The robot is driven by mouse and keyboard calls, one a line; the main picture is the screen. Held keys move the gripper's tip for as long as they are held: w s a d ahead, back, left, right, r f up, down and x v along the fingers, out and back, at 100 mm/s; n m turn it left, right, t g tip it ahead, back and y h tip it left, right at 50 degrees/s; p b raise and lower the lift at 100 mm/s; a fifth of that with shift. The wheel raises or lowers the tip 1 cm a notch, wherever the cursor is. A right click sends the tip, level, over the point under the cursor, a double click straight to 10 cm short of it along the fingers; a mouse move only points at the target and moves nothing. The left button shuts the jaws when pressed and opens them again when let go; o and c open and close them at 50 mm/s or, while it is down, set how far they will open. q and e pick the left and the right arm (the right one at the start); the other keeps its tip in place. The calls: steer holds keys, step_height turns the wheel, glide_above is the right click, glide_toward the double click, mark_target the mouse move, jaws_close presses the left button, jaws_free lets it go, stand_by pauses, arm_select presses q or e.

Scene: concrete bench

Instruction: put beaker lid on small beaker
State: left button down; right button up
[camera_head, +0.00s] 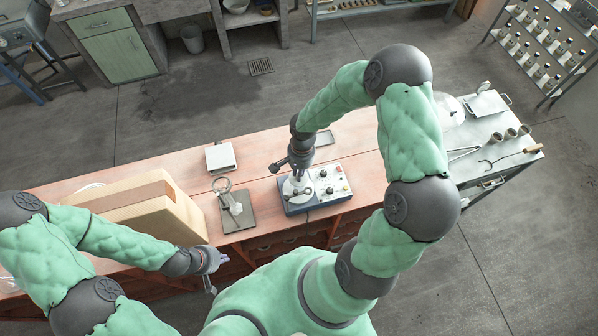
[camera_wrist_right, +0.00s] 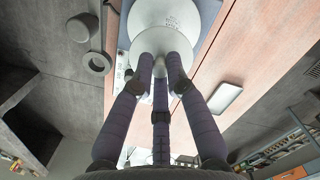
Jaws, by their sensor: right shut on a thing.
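My right gripper (camera_head: 298,178) is over the blue control box (camera_head: 327,187) on the bench. In the right wrist view its purple fingers (camera_wrist_right: 161,72) are closed on a white round piece (camera_wrist_right: 165,40), which looks like the beaker lid. A wider pale round shape (camera_wrist_right: 168,12) shows beyond it; I cannot tell whether the two touch. In the head view the white piece is partly hidden under the gripper. I cannot make out the small beaker for certain. My left gripper (camera_head: 214,263) hangs by the front bench edge, away from these things; its finger opening is unclear.
A stand with a ring (camera_head: 236,207) is left of the control box, with a white device (camera_head: 220,157) behind it. A large tan box (camera_head: 140,205) fills the bench's left side. A small tray (camera_head: 323,138) lies behind the control box.

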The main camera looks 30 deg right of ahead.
steer(key=shift+f, duration=0.1)
stand_by(0.3)
steer(key=shift+f+b, duration=0.15)
steer(key=shift+b, duration=0.35)
jaws_close()
steer(key=o, duration=1.3)
jaws_free()
steer(key=shift+c, duration=0.2)
steer(key=shift+r+p, duration=1.95)
steer(key=shift+r, duration=1.6)
steer(key=shift+s+f, duration=0.1)
